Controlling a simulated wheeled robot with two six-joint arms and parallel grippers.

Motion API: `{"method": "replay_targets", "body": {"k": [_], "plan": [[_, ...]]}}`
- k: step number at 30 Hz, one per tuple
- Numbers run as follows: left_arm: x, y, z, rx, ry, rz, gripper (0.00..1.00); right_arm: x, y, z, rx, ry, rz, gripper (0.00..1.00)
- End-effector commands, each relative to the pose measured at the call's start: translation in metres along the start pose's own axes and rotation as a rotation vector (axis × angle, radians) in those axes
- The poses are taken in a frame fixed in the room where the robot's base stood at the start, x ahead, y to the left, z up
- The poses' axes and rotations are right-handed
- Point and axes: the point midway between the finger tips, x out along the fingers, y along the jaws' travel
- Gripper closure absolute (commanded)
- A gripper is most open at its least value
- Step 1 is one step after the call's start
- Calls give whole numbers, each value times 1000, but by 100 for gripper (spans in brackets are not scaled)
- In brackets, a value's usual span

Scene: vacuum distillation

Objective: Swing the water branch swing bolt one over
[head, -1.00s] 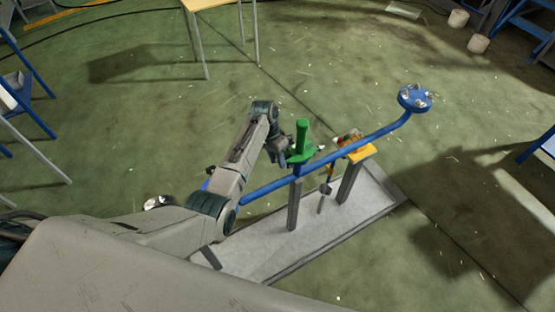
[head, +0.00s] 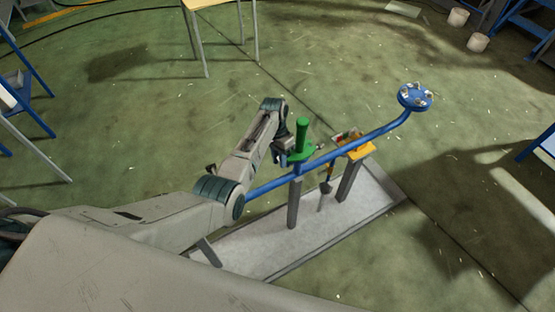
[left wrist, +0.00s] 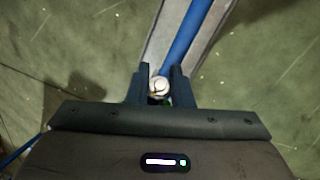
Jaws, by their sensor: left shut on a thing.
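The water branch is a blue pipe (head: 375,134) that runs from lower left to a round blue flange (head: 416,97) with several metal bolts at upper right. A green upright fitting (head: 302,136) with a wider green base stands on the pipe. My left gripper (head: 288,157) is at the left side of this green base; its fingertips are hard to make out there. In the left wrist view my left gripper (left wrist: 161,88) is shut on a small pale metal bolt end (left wrist: 160,86), with a bit of green below it. The rest of the bolt is hidden. My right gripper is not in view.
Grey posts hold the pipe over a pale base plate (head: 330,225). A yellow table (head: 205,3) is at the back. Green floor around the plate is mostly clear.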

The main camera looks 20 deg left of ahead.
Motion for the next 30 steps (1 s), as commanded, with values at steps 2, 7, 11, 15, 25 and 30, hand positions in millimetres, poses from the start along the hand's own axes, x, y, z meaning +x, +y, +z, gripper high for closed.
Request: {"method": "replay_targets", "body": {"k": [2,7,11,15,25,30], "plan": [[-2,1,-4,-10,-42,-13,100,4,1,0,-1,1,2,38],[-4,2,-5,-26,-94,-29,100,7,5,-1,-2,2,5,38],[-5,2,-5,-28,-98,-31,100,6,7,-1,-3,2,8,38],[-5,2,-5,-27,-97,-31,100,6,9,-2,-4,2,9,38],[-4,2,-4,-27,-97,-31,70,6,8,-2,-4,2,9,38],[-10,4,-4,-27,-95,-31,70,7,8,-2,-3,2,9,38]]}}
